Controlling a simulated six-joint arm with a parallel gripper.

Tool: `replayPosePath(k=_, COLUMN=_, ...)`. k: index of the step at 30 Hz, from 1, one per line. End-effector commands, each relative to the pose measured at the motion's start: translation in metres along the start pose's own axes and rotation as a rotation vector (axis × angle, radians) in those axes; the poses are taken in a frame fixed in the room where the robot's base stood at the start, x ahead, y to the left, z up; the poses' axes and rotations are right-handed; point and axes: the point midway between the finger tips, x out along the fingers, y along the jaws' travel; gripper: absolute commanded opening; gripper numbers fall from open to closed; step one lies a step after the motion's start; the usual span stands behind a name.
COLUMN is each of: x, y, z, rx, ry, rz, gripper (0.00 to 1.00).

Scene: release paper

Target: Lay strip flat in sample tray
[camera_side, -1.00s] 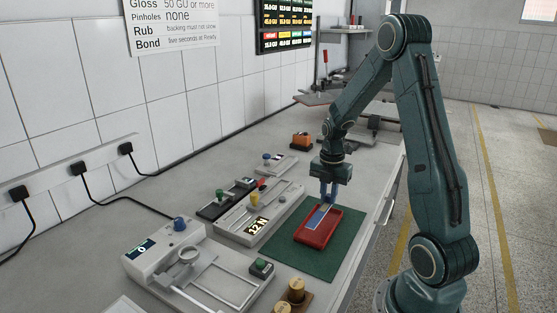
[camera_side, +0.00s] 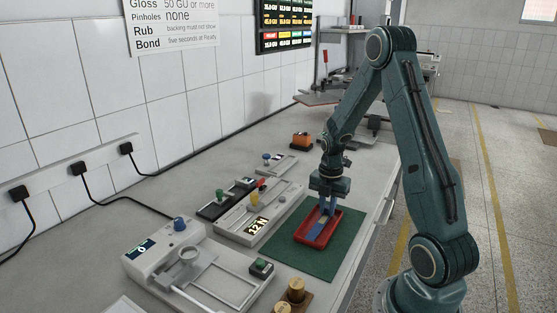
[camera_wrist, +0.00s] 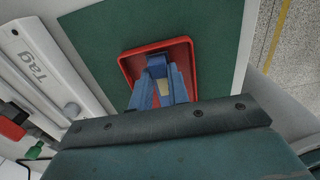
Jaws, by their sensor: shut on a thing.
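The red sample tray (camera_side: 333,229) lies on a green mat near the bench's right edge. The strip (camera_side: 318,229) is a blue band inside the tray, lying low against its floor; whether it touches the floor all along cannot be told. My gripper (camera_side: 325,216) points down into the tray, its blue fingers shut on the strip's far end. In the wrist view the tray's red rim (camera_wrist: 192,62) surrounds the fingers (camera_wrist: 160,85), with a pale patch between them. The fingers hide much of the strip there.
The green mat (camera_side: 285,256) has free room around the tray. Brass weights (camera_side: 296,289) stand at the front.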

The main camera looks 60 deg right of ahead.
Motion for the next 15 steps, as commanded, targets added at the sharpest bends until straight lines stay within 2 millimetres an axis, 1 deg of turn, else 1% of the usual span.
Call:
replayPosePath(k=3, x=0.0028, y=-0.0002, z=-0.0002, rx=0.0, ry=0.001, rz=-0.001, gripper=0.0)
replayPosePath(k=4, x=0.0027, y=-0.0001, z=-0.0001, rx=0.0, ry=0.001, rz=-0.001, gripper=0.21)
replayPosePath(k=6, x=0.0025, y=-0.0001, z=-0.0001, rx=0.0, ry=0.001, rz=-0.001, gripper=0.35)
replayPosePath(k=7, x=0.0025, y=-0.0001, z=-0.0001, rx=0.0, ry=0.0, rz=-0.001, gripper=0.39)
replayPosePath(k=15, x=0.0023, y=0.0, z=-0.0001, rx=0.0, ry=0.0, rz=0.0, gripper=0.39)
